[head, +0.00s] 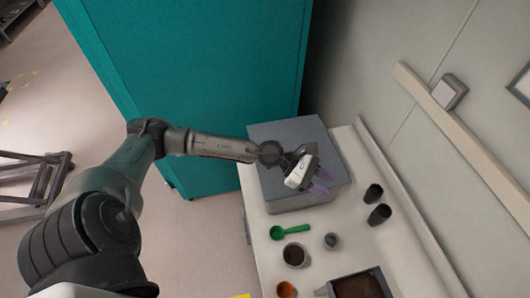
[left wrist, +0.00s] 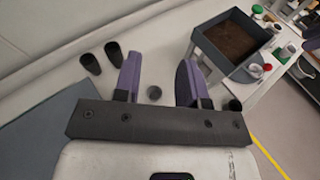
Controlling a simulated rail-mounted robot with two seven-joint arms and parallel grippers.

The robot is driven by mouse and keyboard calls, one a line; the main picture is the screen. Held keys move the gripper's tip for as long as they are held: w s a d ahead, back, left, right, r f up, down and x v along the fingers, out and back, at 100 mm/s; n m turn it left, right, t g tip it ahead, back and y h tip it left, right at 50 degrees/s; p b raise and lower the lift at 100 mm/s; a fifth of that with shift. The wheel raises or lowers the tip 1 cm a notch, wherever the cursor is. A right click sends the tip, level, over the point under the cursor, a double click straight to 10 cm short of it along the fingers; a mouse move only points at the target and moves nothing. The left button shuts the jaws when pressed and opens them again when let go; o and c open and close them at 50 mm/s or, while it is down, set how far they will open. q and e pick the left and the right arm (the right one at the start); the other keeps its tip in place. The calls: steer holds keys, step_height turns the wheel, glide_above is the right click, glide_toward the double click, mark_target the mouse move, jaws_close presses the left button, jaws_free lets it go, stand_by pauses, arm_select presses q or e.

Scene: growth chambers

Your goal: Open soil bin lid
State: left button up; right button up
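The soil bin (head: 300,203) is a grey box at the far end of the bench, next to the teal cabinet. Its flat grey lid (head: 285,131) lies on top and looks closed. My left gripper (head: 321,181) is over the right part of the lid, with its purple fingers pointing right; I cannot tell whether it touches. In the left wrist view the gripper (left wrist: 158,78) is open, with nothing between its fingers. A flat blue-grey surface, probably the lid (left wrist: 45,135), shows at the left there. My right gripper is in neither view.
On the white bench (head: 340,222) are two dark pots (head: 379,214), a green scoop (head: 290,231), a soil-filled cup (head: 295,254), a small grey cup (head: 332,240), an orange cup (head: 286,289) and a soil tray (head: 358,287). The teal cabinet (head: 200,70) and wall (head: 370,90) flank the bin.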

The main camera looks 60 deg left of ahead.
arm_select(q)
steer(key=s+a+f+m+g+y+b, duration=0.1)
steer(key=a+m+g+y, duration=0.2)
steer(key=a, duration=0.7)
steer(key=s+a+f+m+g+y, duration=0.1)
steer(key=s+a+m+y, duration=0.3)
steer(key=a, duration=0.6)
steer(key=w+a+f+m+g+y+b, duration=0.1)
steer(key=a+m+g+y, duration=0.1)
steer(key=a+y, duration=0.5)
steer(key=f+p, duration=0.1)
steer(key=f, duration=0.2)
steer(key=w+a+f+h+p, duration=0.1)
steer(key=f, duration=0.3)
steer(key=w+f+h+p, duration=0.1)
steer(key=f, duration=0.3)
steer(key=shift+a+f, duration=0.1)
steer(key=shift+a, duration=0.2)
steer(key=shift+w+f, duration=0.15)
steer(key=shift+f, duration=0.55)
steer(key=shift+c, duration=0.3)
steer(key=c, duration=0.5)
jaws_close()
